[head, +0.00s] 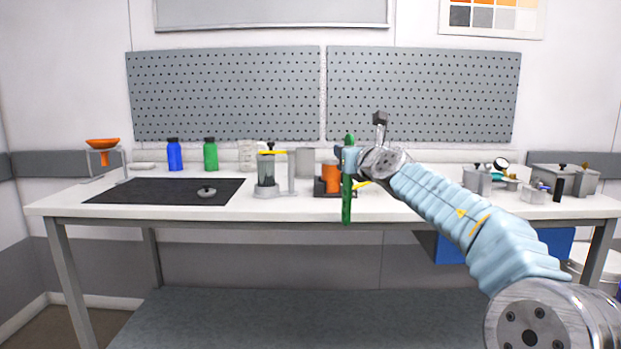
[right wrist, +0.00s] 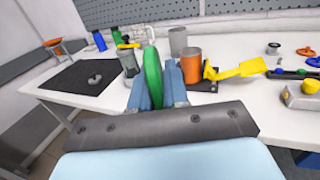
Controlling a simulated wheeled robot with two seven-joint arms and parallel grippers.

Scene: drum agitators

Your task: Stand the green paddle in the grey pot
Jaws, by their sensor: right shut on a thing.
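My right gripper (head: 348,160) is shut on the green paddle (head: 347,205). The paddle hangs upright in front of the table's front edge, its lower end below the tabletop. In the right wrist view the green paddle (right wrist: 153,72) stands between the fingers of my right gripper (right wrist: 156,92). A plain grey pot (head: 305,161) stands towards the back of the table, left of the paddle in the head view. It also shows in the right wrist view (right wrist: 178,40), apart from the paddle. My left gripper is not in view.
An orange pot (head: 330,178) and a yellow paddle (right wrist: 238,70) are close to the held paddle. A clear vessel with a stand (head: 266,172) is left of them. A black mat (head: 130,191) carries a grey disc (head: 206,192). Grey boxes (head: 575,178) stand at the right.

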